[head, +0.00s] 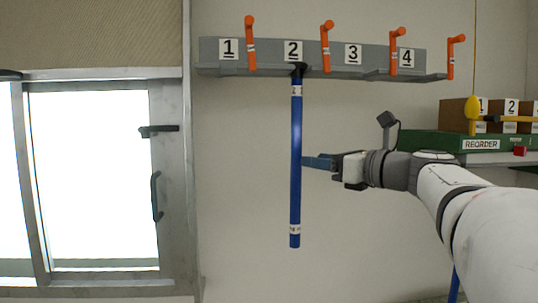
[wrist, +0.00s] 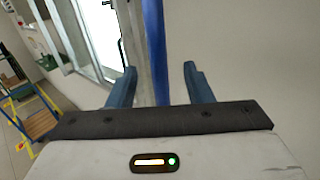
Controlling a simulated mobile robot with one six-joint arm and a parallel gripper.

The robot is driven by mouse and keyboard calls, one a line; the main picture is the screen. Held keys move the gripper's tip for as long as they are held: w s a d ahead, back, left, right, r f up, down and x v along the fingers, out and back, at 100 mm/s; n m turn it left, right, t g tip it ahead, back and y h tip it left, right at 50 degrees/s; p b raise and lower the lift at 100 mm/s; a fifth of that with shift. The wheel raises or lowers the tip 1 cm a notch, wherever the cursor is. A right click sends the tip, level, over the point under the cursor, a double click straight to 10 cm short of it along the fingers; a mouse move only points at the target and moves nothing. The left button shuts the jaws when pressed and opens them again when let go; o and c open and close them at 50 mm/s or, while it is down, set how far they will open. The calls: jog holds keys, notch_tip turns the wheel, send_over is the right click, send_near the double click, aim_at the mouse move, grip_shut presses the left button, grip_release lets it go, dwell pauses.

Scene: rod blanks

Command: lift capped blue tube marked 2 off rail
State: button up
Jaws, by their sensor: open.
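The blue tube (head: 296,165) hangs upright from the grey rail (head: 328,72), below the plate marked 2 (head: 293,50). It has a black cap (head: 299,69) at the top and white bands near both ends; the writing on them is too small to read. My gripper (head: 318,162) reaches in from the right at about the tube's mid-height. In the wrist view the blue tube (wrist: 156,50) stands between the two open blue fingers of my gripper (wrist: 158,85), with a gap on each side. The tube's lower part is hidden there by the gripper body.
Several orange hooks (head: 326,45) stick out along the rail. A window (head: 95,175) with a metal frame and handles is on the left. A green box marked REORDER (head: 430,143) and cardboard boxes (head: 497,113) sit on the right, behind my arm. The wall around the tube is bare.

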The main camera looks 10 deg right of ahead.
aim_at(296, 157)
jog(key=p+x, duration=0.2)
jog(key=x, duration=0.4)
jog(key=shift+w+a, duration=0.25)
jog(key=shift+a, duration=0.1)
jog(key=shift+s, duration=0.1)
grip_shut()
